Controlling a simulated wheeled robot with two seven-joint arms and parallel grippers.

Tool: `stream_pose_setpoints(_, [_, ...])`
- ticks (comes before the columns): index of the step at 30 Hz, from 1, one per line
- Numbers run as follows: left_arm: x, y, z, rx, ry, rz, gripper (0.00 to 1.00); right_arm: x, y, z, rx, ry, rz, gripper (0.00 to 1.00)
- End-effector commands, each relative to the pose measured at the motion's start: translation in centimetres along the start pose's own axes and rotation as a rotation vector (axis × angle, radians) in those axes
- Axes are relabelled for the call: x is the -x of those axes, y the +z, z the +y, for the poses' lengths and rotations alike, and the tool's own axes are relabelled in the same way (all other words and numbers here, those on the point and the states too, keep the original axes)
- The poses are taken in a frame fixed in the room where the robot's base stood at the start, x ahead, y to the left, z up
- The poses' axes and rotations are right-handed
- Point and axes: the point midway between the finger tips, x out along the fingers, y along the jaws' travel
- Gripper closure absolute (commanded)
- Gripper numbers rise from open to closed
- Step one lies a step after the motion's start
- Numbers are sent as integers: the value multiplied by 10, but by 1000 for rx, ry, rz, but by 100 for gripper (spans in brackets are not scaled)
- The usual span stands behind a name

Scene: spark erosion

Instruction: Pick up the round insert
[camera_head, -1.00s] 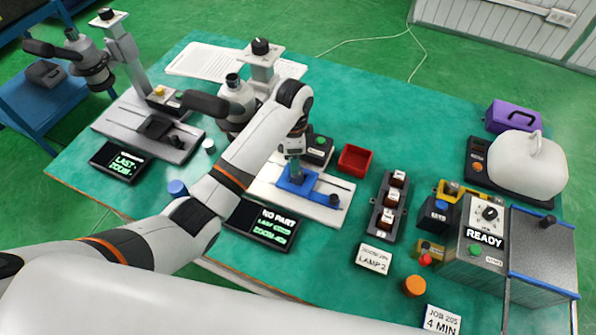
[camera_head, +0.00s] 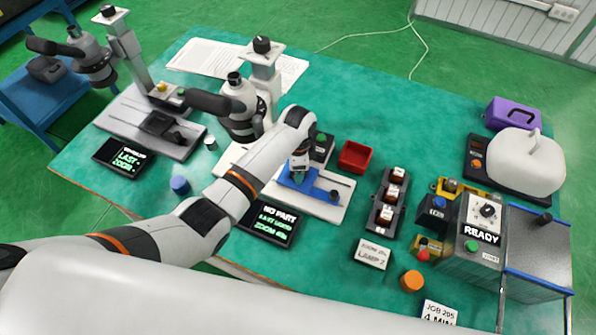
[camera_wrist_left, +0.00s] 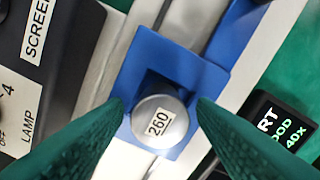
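A round silver insert labelled 260 (camera_wrist_left: 160,122) sits in a square blue holder (camera_wrist_left: 142,75) in the left wrist view. The blue holder also shows in the head view (camera_head: 312,179), on a white stage under a microscope. My left gripper (camera_head: 297,174) is low over this holder. In the left wrist view its two dark green fingers (camera_wrist_left: 161,108) stand either side of the insert, with a small gap visible at each side. It is open. In the head view the insert is hidden behind the gripper. My right gripper is not in view.
The microscope (camera_head: 243,105) stands close behind my left gripper. A display reading NO PART (camera_head: 270,222) lies in front of the stage. A red tray (camera_head: 355,157) and a dark rack (camera_head: 388,200) are to the right. Clear green mat lies behind the tray.

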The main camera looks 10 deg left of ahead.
Motion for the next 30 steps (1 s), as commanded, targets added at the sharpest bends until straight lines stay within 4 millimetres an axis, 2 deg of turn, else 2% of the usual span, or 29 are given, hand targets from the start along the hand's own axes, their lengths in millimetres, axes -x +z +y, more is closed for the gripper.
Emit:
stream_pose_setpoints(1, [0,0,0,0,0,0,57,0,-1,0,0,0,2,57])
stream_pose_setpoints(9, [0,0,0,0,0,0,100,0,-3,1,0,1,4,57])
stream_pose_setpoints(16, [2,0,1,0,2,-2,100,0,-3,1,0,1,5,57])
stream_pose_setpoints(19, [11,1,1,0,3,-3,100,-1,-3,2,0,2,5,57])
stream_pose_setpoints(30, [80,1,1,0,5,-3,100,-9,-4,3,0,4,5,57])
